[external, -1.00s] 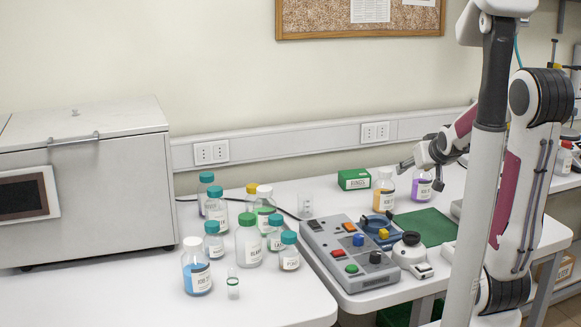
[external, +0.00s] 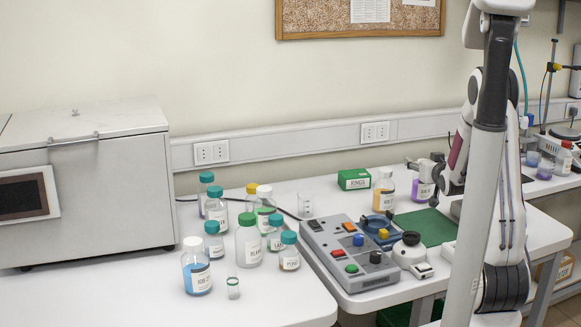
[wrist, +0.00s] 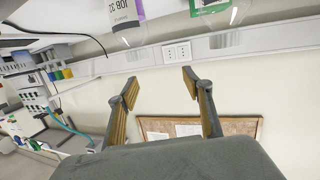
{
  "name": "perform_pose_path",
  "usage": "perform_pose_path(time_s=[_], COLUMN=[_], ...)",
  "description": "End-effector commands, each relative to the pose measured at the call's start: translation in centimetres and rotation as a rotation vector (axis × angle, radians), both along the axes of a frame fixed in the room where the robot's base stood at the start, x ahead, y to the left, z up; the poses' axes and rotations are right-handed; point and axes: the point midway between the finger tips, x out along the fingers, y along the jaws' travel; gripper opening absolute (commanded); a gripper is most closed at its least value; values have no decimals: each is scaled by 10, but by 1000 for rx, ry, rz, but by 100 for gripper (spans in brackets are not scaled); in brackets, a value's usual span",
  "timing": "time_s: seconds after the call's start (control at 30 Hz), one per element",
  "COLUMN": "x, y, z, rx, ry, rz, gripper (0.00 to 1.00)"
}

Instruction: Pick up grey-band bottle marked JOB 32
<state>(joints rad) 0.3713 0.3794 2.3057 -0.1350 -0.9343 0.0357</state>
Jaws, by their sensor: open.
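A clear bottle with purple contents and a white label (external: 422,188) stands upright on the right-hand bench; my gripper hides its top in the external view. In the wrist view a bottle with a label reading JOB 32 (wrist: 117,8) and a purple part is cut off at the top edge. My gripper (external: 424,163) is at the upper part of the purple bottle in the external view; contact is unclear. Its two fingers (wrist: 160,86) are apart with nothing between them in the wrist view.
An orange-content bottle (external: 384,190) stands just left of the purple one, near a green box (external: 353,179). A green mat (external: 428,225) and a button console (external: 325,250) lie in front. Several other bottles stand on the left bench.

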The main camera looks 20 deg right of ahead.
Motion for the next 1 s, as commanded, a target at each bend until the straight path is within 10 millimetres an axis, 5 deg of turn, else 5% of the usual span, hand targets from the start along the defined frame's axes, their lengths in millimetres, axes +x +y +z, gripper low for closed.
perform_pose_path(time_s=[0.4, 1.0], x=[8, 9], y=[-37, -42], z=[-29, -31], rx=[-22, -27], ry=[-155, -184], rz=[-28, -31], gripper=[50, 50])
